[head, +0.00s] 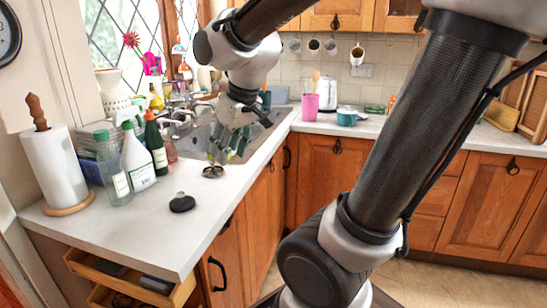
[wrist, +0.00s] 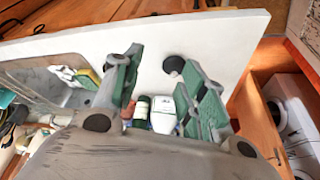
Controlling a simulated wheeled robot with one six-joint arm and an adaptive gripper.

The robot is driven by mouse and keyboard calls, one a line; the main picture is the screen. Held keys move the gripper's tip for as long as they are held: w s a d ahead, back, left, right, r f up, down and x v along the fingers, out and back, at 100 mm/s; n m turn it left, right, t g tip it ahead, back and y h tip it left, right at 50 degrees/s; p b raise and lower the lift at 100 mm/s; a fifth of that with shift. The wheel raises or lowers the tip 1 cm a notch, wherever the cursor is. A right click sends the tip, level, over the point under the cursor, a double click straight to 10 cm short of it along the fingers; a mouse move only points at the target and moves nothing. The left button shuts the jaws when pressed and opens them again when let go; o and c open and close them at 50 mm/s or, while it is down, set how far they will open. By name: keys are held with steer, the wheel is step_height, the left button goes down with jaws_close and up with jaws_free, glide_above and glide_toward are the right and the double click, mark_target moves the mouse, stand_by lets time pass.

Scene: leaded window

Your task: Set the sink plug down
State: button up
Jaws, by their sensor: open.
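The sink plug (head: 182,204), a black disc with a pale knob, lies on the worktop (head: 220,203) near its front left corner. A black round thing, seemingly the same plug (wrist: 174,65), shows between the fingers in the wrist view. My gripper (head: 232,152) is open and points down by the sink's near edge, to the right of the plug and apart from it. In the wrist view my gripper (wrist: 163,62) has its two green-padded fingers spread with nothing held between them.
The sink (head: 197,142) is behind. A spray bottle (head: 136,160), a green bottle (head: 155,146) and a paper roll (head: 53,168) stand at left. An open drawer (head: 125,277) juts out below.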

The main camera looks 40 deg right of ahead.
steer(key=s+d+m+h, duration=0.1)
steer(key=s+d, duration=0.4)
steer(key=s, duration=0.7)
steer(key=shift+s+d+r+m, duration=0.3)
steer(key=shift+d+m, duration=0.1)
steer(key=shift+m, duration=0.3)
steer(key=shift+c, duration=0.7)
steer(key=shift+d, duration=0.15)
